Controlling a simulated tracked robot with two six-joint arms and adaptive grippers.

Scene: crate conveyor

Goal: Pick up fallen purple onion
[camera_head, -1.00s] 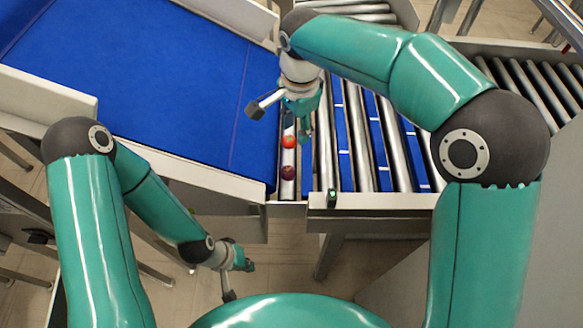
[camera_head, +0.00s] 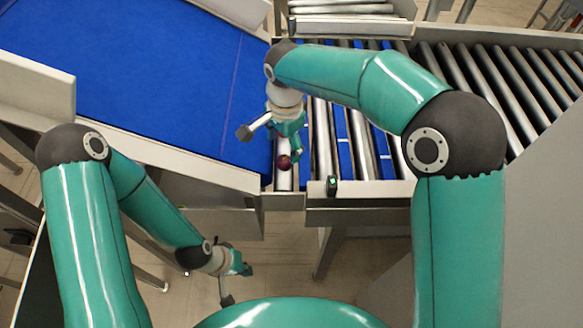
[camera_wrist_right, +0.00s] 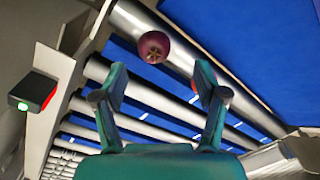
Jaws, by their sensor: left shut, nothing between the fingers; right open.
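The purple onion (camera_head: 284,162) lies on the roller in the narrow gap between the blue belt and the roller conveyor, near its front end. In the right wrist view the onion (camera_wrist_right: 154,47) rests on a metal roller, beyond the fingertips and between their lines. My right gripper (camera_head: 284,146) is open and empty, close above and behind the onion in the head view. It also shows in the right wrist view (camera_wrist_right: 160,84), its fingers spread and apart from the onion. My left gripper (camera_head: 238,280) is shut and empty, low over the floor in front of the belt.
The blue belt (camera_head: 150,80) lies to the left with a pale metal edge (camera_head: 190,165). The roller conveyor (camera_head: 345,150) with blue strips is to the right. A small box with a green light (camera_head: 332,184) sits at its front corner.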

